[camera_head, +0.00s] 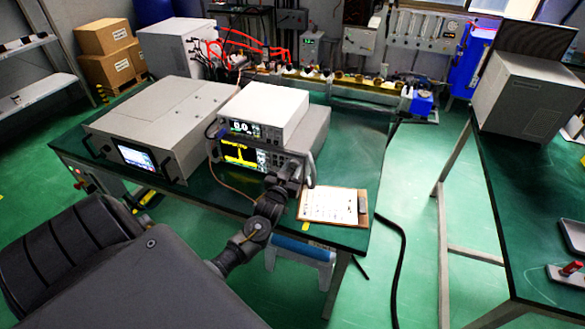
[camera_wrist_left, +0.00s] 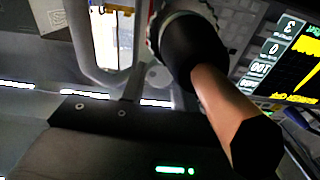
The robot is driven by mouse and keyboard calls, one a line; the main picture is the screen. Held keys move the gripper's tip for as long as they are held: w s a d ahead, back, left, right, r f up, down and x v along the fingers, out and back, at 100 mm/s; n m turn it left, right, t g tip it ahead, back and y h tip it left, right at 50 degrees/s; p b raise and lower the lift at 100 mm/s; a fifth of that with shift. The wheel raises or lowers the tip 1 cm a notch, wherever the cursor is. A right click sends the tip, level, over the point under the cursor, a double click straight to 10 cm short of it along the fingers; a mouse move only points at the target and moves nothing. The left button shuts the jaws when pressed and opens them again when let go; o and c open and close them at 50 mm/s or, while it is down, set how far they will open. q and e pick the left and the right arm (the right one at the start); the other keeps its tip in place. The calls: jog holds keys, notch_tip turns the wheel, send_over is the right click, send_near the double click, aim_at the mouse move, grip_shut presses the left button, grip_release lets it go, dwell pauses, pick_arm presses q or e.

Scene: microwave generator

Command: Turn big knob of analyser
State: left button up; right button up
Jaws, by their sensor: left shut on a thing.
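The analyser (camera_head: 240,153) is the lower grey instrument on the left table, with a yellow trace on its screen. Its screen shows at the right of the left wrist view (camera_wrist_left: 297,65). My left gripper (camera_head: 287,181) is at the right side of the analyser's front panel and covers the big knob there in the head view. It is shut, apparently around the knob, though the contact is hard to see. In the wrist view a black connector (camera_wrist_left: 192,45) with a copper-coloured cable (camera_wrist_left: 224,105) crosses close to the camera. My right gripper is not in view.
A smaller white instrument (camera_head: 265,113) sits on the analyser. A large grey unit (camera_head: 160,115) stands to its left. A clipboard (camera_head: 325,204) lies to the right, close to my gripper. The analyser's light handle (camera_wrist_left: 105,45) is near the gripper in the wrist view.

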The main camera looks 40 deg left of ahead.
pick_arm(q)
jog(key=shift+m+p, duration=0.6)
jog(key=shift+m, duration=1.7)
jog(key=o, duration=1)
jog(key=shift+b+v, duration=1)
jog(key=shift+v, duration=4.4)
